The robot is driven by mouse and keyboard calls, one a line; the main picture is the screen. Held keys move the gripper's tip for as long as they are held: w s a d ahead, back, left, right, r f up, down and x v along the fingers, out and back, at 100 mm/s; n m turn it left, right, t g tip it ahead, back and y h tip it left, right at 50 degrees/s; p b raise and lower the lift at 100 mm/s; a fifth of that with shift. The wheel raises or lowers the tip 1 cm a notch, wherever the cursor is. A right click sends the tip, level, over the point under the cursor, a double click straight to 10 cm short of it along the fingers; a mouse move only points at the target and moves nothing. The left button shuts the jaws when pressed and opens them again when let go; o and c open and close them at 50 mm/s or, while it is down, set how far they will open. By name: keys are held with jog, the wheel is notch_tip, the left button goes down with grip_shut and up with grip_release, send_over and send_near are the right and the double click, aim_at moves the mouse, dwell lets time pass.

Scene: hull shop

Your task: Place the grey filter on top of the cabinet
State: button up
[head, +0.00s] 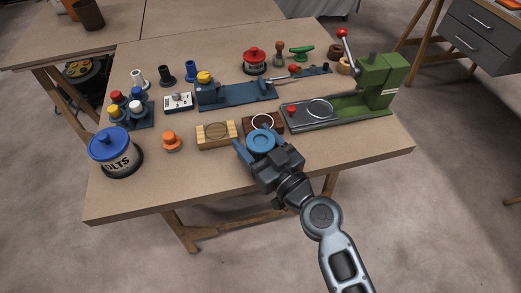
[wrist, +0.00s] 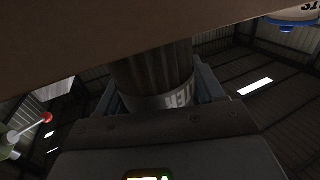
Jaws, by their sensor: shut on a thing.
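My gripper (head: 259,146) is shut on the grey filter, over the front part of the workbench (head: 330,158). In the wrist view the filter (wrist: 155,75) is a dark grey ribbed cylinder between the two fingers, with a pale band of partly readable letters. In the head view a round blue top shows between the fingers; I cannot tell whether it is the filter's end. The filter's underside is hidden. The cabinet (head: 482,42) is dark grey with drawers, at the far right behind the bench and well away from my gripper.
A wooden block (head: 216,136) and a dark brown block (head: 270,122) stand beside my gripper. A green press (head: 375,82) stands at the bench's right. A blue-lidded pot (head: 115,152) and an orange knob (head: 172,141) are to the left. Open floor lies between bench and cabinet.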

jog(key=shift+c, duration=0.7)
jog(key=shift+r, duration=0.15)
